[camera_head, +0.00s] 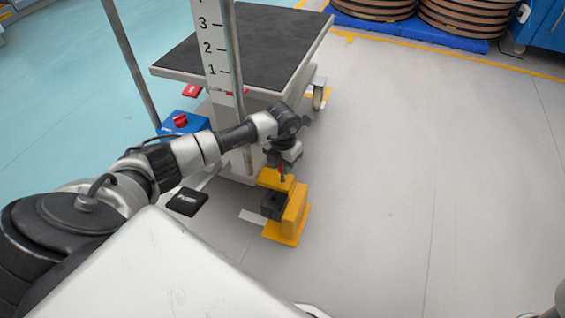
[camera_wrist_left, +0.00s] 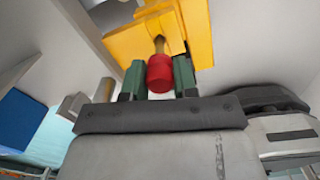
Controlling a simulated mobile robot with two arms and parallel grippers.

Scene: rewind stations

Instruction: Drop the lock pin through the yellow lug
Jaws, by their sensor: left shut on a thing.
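The lock pin has a red head (camera_wrist_left: 160,74) and a brass shaft (camera_wrist_left: 159,45). My left gripper (camera_wrist_left: 159,78) is shut on the red head, which sits between its two green fingers. In the head view my left gripper (camera_head: 283,166) is just above the yellow lug (camera_head: 270,179), and a bit of the red pin (camera_head: 281,174) shows below it. In the left wrist view the shaft points at the yellow lug (camera_wrist_left: 128,44) and overlaps it. I cannot tell whether its tip is inside the hole. My right gripper is not in view.
A yellow floor bracket (camera_head: 294,215) with a black block (camera_head: 272,206) stands beside the lug. A cart with a dark top (camera_head: 270,45) and a numbered scale post (camera_head: 215,50) stands behind. A blue box with a red knob (camera_head: 180,122) is to the left. The floor at right is clear.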

